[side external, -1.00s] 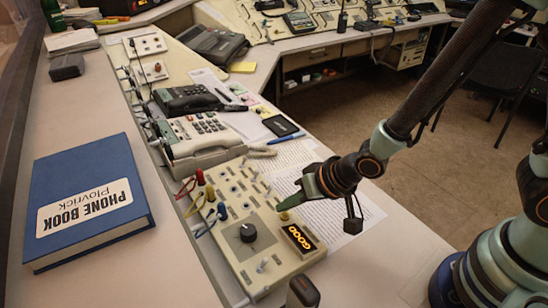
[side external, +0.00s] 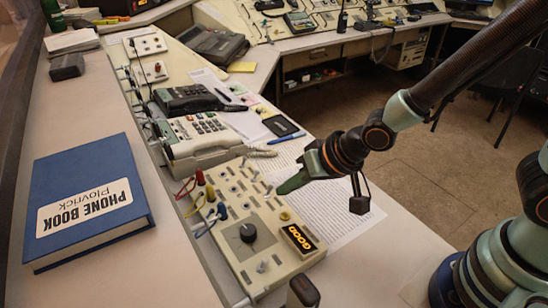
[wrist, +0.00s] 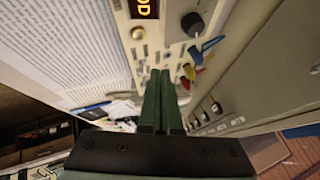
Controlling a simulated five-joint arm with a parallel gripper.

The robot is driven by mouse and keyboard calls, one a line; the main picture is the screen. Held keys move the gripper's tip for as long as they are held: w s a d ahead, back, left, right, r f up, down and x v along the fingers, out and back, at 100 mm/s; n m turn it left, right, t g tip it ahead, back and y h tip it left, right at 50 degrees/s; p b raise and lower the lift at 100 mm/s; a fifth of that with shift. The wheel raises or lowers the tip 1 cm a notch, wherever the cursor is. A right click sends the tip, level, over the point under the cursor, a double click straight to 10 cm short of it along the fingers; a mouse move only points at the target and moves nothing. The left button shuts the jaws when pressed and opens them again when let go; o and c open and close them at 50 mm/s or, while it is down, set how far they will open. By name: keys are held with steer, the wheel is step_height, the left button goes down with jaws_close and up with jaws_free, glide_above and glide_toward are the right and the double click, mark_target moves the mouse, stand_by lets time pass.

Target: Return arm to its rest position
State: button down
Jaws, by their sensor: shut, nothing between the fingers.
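My gripper (side external: 283,187) is shut and empty, with its green fingers pressed together above the beige control panel (side external: 228,262). In the wrist view my gripper (wrist: 161,80) points at the panel, its fingers side by side. The panel has a black knob (side external: 248,232), a lit display (side external: 299,238) reading "GOOD", a round brass-coloured button (side external: 285,216) and colored plugs (side external: 209,193) with wires. The fingertips are apart from the button, up and to its left in the side view. The display (wrist: 145,8) and button (wrist: 137,33) also show in the wrist view.
A blue phone book (side external: 95,165) lies on the ledge at left. A printed sheet (side external: 345,225) lies beside the panel under my arm. The desktop at front right is mostly clear.

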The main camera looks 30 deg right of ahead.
stand_by(0.3)
steer(key=s+d+r+n+h, duration=0.1)
steer(key=s+d+r, duration=0.1)
steer(key=d+r, duration=0.5)
steer(key=s+d+r+n+h, duration=0.1)
steer(key=s+d+r+h, duration=0.1)
steer(key=d+r, duration=0.5)
steer(key=s+d, duration=0.1)
steer(key=d, duration=0.4)
steer(key=shift+s+r+g+h, duration=0.3)
steer(key=shift+g, duration=0.1)
